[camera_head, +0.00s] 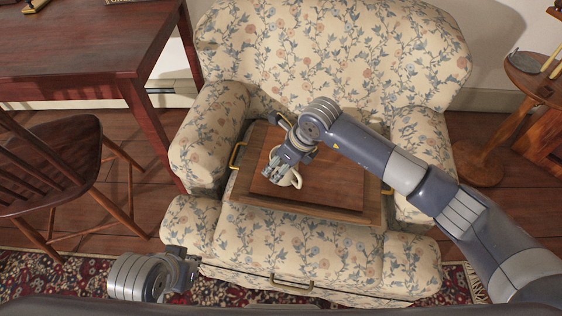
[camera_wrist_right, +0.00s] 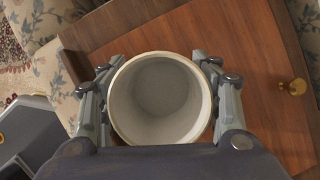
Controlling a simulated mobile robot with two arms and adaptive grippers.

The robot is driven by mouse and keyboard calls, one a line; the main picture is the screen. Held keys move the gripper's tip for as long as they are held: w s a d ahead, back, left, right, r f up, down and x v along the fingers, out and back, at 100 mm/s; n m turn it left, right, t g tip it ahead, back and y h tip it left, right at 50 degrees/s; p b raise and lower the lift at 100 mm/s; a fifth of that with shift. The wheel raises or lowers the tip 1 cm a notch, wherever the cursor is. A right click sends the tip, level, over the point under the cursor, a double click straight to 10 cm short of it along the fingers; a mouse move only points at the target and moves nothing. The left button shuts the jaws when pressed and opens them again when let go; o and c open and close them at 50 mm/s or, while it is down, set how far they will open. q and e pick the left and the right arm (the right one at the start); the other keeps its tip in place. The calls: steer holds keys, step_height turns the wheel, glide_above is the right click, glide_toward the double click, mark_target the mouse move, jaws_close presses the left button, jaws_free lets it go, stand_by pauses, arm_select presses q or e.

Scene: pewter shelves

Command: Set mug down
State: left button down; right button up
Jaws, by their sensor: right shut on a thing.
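A white mug (camera_head: 292,181) is in my right gripper (camera_head: 284,170), over the wooden board on the sofa seat. In the right wrist view the mug (camera_wrist_right: 160,98) is seen straight into its empty, round opening. The fingers of the right gripper (camera_wrist_right: 160,90) are shut on its two sides. I cannot tell whether the mug's base touches the wood, as the gripper covers part of it. The wooden board (camera_head: 338,186) lies on a larger wooden tray (camera_head: 330,214) with brass handles. My left gripper (camera_head: 178,270) is low at the left, away from the mug; its fingers are unclear.
The floral sofa (camera_head: 330,55) has armrests on both sides of the tray. A desk (camera_head: 90,45) and wooden chair (camera_head: 60,165) stand at left, a small round table (camera_head: 535,80) at right. Bare wood is free to the right of the mug. A brass knob (camera_wrist_right: 293,87) shows in the wrist view.

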mark_target(296, 168)
steer(key=o, duration=1.3)
steer(key=shift+r, duration=0.25)
steer(key=p+v, duration=0.2)
steer(key=v, duration=0.9)
steer(key=shift+d, duration=0.1)
arm_select(q)
steer(key=shift+p, duration=0.3)
arm_select(e)
steer(key=shift+s+d+r, duration=0.15)
steer(key=shift+r, duration=0.2)
